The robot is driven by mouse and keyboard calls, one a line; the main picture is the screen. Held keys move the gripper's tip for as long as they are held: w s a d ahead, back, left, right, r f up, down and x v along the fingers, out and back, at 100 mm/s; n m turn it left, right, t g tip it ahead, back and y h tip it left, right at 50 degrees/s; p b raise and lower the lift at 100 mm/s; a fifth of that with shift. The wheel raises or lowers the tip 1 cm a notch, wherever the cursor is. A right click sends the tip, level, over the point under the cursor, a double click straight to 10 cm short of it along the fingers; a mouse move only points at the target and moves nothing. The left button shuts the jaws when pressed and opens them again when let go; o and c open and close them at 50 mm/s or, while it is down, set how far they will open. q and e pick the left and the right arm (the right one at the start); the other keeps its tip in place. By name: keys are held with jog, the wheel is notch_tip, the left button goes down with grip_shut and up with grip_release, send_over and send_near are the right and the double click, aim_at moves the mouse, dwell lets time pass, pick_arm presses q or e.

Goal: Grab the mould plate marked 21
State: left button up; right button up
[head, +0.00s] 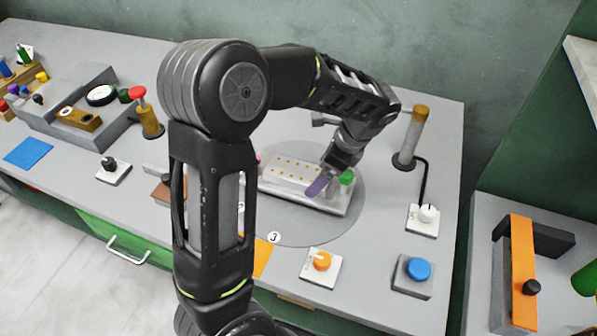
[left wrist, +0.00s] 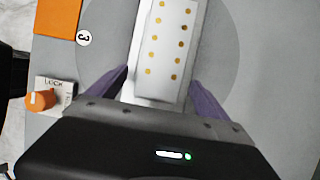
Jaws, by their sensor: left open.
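A white plate (head: 290,172) with rows of small orange-brown dots lies on a grey base on a round grey disc (head: 300,228). No number 21 is readable on it. The plate also shows in the left wrist view (left wrist: 163,52). In the left wrist view my left gripper (left wrist: 160,82) is open, with one purple finger on each side of the plate's near part. I cannot tell whether the fingers touch it. My right gripper is not in view.
A label 3 (head: 274,237) lies at the disc's edge. An orange knob (head: 322,261), a blue button (head: 418,269) and a white-based knob (head: 427,216) stand at front right. A grey post with an orange cap (head: 413,135) stands right of the disc. My arm hides the middle of the bench.

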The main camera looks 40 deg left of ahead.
pick_arm(q)
jog(key=shift+s+a+f, duration=0.1)
jog(key=shift+a+f, duration=0.1)
jog(key=shift+f, duration=0.3)
jog(key=shift+c, duration=0.4)
grip_shut()
dwell(0.6)
